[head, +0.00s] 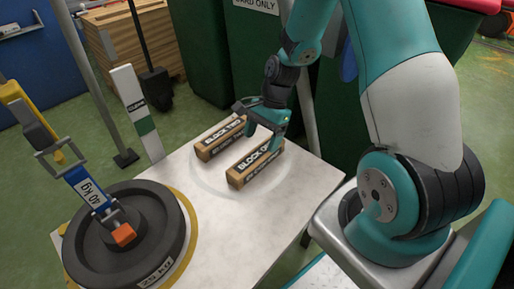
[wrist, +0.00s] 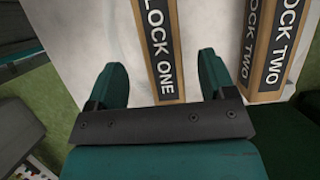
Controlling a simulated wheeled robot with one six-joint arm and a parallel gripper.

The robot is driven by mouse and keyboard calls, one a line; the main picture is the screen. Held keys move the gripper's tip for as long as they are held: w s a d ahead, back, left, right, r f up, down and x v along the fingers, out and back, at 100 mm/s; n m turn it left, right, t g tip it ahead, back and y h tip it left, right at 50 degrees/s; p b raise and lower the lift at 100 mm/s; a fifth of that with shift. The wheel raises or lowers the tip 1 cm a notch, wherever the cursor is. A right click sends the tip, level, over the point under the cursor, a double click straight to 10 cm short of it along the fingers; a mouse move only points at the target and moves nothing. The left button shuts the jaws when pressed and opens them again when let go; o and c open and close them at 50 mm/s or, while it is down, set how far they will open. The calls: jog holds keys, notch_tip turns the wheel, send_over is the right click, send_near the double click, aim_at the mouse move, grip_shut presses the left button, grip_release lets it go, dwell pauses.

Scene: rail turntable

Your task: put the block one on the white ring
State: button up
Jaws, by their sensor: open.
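Block one (head: 256,165) is a long wooden bar with a black label, lying on the white table. Block two (head: 220,139) lies beside it on the left, roughly parallel, with a gap between. A faint pale ring (head: 211,187) is marked on the table around the blocks; their near ends lie inside it. My gripper (head: 262,126) is open at the far end of block one. In the wrist view, block one (wrist: 160,45) appears between the fingers of my gripper (wrist: 162,80), with gaps on both sides. Block two (wrist: 270,48) is outside the right finger.
A black round weight (head: 90,240) sits on a yellow-rimmed disc (head: 190,225) at the table's left. A blue and yellow hanging scale (head: 85,188) stands above it. A white-green post (head: 137,112) and dark green bins (head: 210,55) are behind. The table's front middle (head: 240,240) is clear.

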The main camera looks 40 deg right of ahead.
jog(key=p+v, duration=0.1)
jog(key=v, duration=0.3)
jog(key=shift+r, duration=0.1)
jog(key=shift+a+r, duration=0.1)
jog(key=shift+r, duration=0.2)
jog(key=s+a+r+n, duration=0.2)
jog(key=a+r+n, duration=0.4)
jog(key=a+r, duration=0.15)
jog(key=s+a+r+n, duration=1.1)
jog(key=s+n, duration=0.4)
jog(key=n, duration=0.2)
jog(key=shift+s+a+r+t, duration=0.3)
jog(key=shift+s+a+t, duration=0.1)
jog(key=shift+a, duration=0.15)
jog(key=shift+w, duration=0.1)
